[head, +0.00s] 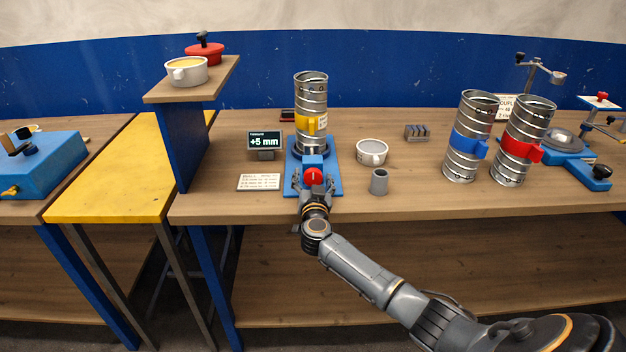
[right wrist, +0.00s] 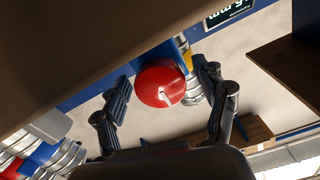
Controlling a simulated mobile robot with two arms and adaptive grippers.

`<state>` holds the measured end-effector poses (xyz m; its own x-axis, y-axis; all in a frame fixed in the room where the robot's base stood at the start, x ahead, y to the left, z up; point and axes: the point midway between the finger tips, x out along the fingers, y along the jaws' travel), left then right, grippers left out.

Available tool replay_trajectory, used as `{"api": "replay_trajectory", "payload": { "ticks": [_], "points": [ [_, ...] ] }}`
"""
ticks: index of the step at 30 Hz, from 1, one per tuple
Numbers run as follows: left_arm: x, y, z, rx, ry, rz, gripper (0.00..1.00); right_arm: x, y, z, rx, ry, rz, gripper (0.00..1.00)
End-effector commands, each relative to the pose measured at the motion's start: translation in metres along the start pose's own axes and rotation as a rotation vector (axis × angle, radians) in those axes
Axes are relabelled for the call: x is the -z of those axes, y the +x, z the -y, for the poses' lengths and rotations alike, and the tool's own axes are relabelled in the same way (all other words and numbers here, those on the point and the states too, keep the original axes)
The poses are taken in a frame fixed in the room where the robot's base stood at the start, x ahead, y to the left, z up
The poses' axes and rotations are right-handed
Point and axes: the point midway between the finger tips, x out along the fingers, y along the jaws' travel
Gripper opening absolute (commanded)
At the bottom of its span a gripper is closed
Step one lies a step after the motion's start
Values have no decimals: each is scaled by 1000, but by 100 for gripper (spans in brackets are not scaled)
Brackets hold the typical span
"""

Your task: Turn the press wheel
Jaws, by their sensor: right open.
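The press wheel (head: 313,176) is a red knob with a pale mark, on the front of a blue press base (head: 331,183). It also shows in the right wrist view (right wrist: 160,84). A spiral duct with a yellow band (head: 311,100) stands upright on the press behind the wheel. A small display (head: 265,141) left of the press reads "+5 mm". My right gripper (head: 312,184) is open at the wheel. In the right wrist view its two fingers (right wrist: 162,88) stand on either side of the wheel, with visible gaps. My left gripper is not in view.
A white cup (head: 372,152) and a grey cylinder (head: 379,182) stand right of the press. Ducts with a blue band (head: 466,145) and a red band (head: 521,150) stand farther right. A raised shelf (head: 208,88) with pots is at left. A white card (head: 259,182) lies left of the press.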

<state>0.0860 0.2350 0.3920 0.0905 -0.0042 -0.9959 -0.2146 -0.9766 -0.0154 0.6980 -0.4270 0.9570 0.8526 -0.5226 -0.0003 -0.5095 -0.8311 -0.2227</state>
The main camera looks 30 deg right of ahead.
Motion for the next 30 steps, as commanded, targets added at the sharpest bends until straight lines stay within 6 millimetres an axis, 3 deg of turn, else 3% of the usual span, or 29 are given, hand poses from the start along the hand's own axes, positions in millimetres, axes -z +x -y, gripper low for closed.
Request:
{"api": "replay_trajectory", "payload": {
  "ticks": [4, 12, 22, 30],
  "points": [
    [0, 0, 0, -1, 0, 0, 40, 0, 0, 0, 0, 0, 0, 70],
    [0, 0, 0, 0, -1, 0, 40, 0, 0, 0, 0, 0, 0, 17],
    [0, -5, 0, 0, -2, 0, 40, 0, -1, 0, -1, 37, 1, 17],
    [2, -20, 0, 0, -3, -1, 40, 1, -1, 1, -1, 202, 5, 17]
  ]
}}
